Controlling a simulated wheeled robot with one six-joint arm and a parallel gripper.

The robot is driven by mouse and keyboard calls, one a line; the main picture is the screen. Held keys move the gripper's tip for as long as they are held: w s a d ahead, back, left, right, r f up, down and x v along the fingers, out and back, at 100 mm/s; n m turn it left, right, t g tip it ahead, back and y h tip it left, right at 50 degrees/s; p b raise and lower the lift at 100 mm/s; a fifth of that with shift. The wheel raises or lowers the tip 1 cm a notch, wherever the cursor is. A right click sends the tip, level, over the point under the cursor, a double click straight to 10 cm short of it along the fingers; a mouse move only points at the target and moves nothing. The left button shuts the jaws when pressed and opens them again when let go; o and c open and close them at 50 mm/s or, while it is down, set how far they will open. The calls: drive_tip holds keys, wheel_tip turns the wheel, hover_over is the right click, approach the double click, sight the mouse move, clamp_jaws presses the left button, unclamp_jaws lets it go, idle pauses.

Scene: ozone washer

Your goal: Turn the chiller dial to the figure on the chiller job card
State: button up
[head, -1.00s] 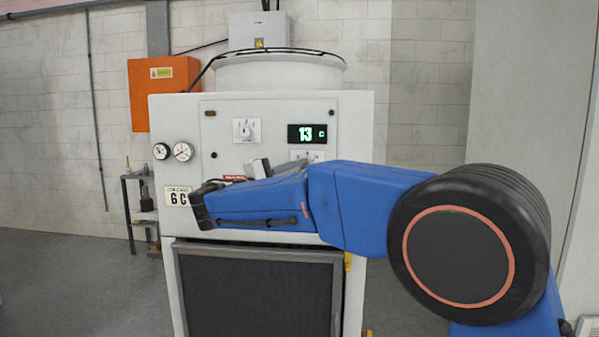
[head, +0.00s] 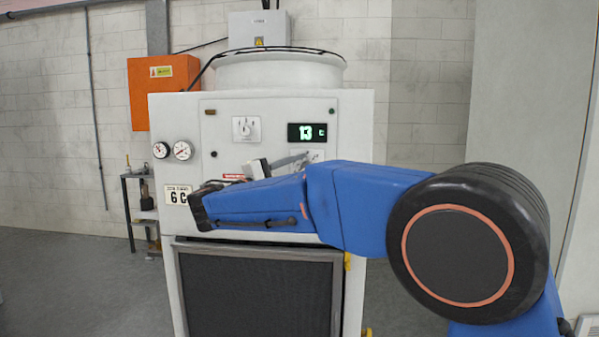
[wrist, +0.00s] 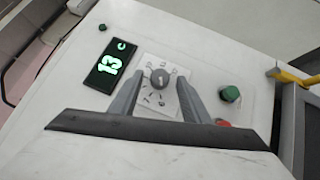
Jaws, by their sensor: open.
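The white chiller (head: 190,250) stands ahead, and its green display (head: 307,133) reads 13 C. The job card (head: 178,195) on its left front reads 6 C, partly covered by my arm. Below the display is a white dial plate (head: 316,155), mostly hidden behind my arm in the head view. The wrist view shows that plate's grey dial knob (wrist: 160,78) between the fingers of my gripper (wrist: 160,70), with the display (wrist: 110,66) beside it. My gripper is open, with a gap on both sides of the knob. Contact cannot be made out.
A second dial (head: 246,129) sits on the upper panel, left of the display. Two gauges (head: 172,151) are at the chiller's left. A green button (wrist: 230,94) and a red one (wrist: 222,123) lie near my right finger. An orange box (head: 162,92) hangs behind.

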drive_tip(key=v, duration=1.7)
drive_tip(key=shift+s, duration=0.1)
